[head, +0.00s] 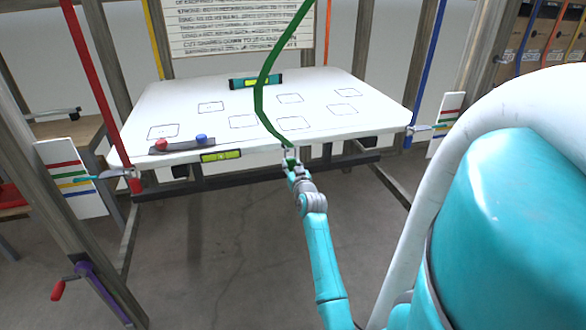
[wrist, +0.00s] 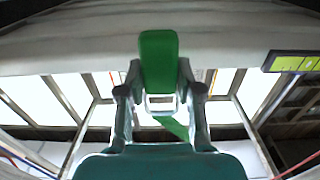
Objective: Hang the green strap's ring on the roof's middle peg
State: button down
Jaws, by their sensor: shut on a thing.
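The green strap (head: 262,82) comes down from the top of the head view, bends, and ends at my gripper (head: 291,158) at the front edge of the white roof (head: 225,125). My gripper is shut on the strap's lower end. In the wrist view a green strap end (wrist: 158,60) stands between the fingers of my gripper (wrist: 160,85), with more green strap below it. A pale square-shaped part shows between the fingers; I cannot tell if it is the ring. I cannot make out the middle peg; my gripper covers that part of the edge.
A red strap (head: 95,80) runs to the roof's left corner and a blue strap (head: 427,60) to its right corner. A dark bar with red and blue knobs (head: 182,145) lies front left.

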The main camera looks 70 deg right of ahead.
jog(key=shift+x, duration=2)
jog(key=shift+w+d+f, duration=0.4)
jog(key=shift+d+f, duration=0.15)
jog(key=shift+f, duration=0.15)
jog(key=c, duration=0.7)
grip_release()
jog(key=shift+s+a, duration=0.1)
jog(key=v, duration=1.1)
jog(key=shift+s+a, duration=0.2)
jog(key=shift+a, duration=0.15)
